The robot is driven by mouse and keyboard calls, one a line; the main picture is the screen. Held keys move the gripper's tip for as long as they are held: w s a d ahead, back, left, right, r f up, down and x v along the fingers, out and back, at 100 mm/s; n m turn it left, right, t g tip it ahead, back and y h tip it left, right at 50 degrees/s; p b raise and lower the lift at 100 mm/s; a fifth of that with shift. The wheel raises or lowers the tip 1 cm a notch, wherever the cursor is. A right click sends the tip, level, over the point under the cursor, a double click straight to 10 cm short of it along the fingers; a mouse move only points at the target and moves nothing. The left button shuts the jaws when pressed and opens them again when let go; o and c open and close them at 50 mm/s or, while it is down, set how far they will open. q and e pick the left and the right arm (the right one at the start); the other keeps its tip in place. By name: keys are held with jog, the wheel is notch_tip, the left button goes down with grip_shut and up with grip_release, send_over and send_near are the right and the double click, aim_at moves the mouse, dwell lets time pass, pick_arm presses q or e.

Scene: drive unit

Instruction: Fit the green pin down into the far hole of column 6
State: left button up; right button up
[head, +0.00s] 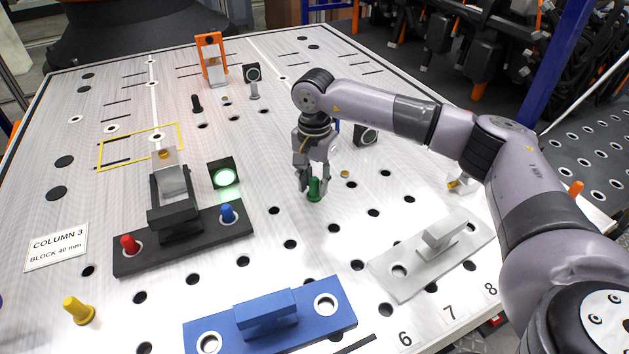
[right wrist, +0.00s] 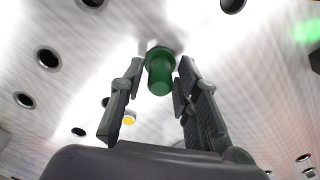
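The green pin (head: 314,188) stands upright at the plate, in line with the row of holes running back from the printed 6 (head: 404,339). In the right wrist view the green pin (right wrist: 160,74) has its wide collar at the plate surface, and any hole under it is hidden. My right gripper (head: 314,184) points down over the pin with one finger on each side. In the right wrist view the fingers of my right gripper (right wrist: 160,72) are apart, with narrow gaps beside the pin. My left gripper is not in view.
A grey block plate (head: 415,262) and a blue block plate (head: 205,325) lie in front. A black fixture (head: 130,258) with red and blue pins is at left. A yellow pin (head: 78,310) stands at front left. A round-faced block (head: 366,134) is behind my right gripper.

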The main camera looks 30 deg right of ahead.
jog(key=shift+o, duration=1)
notch_tip(320, 180, up, 12)
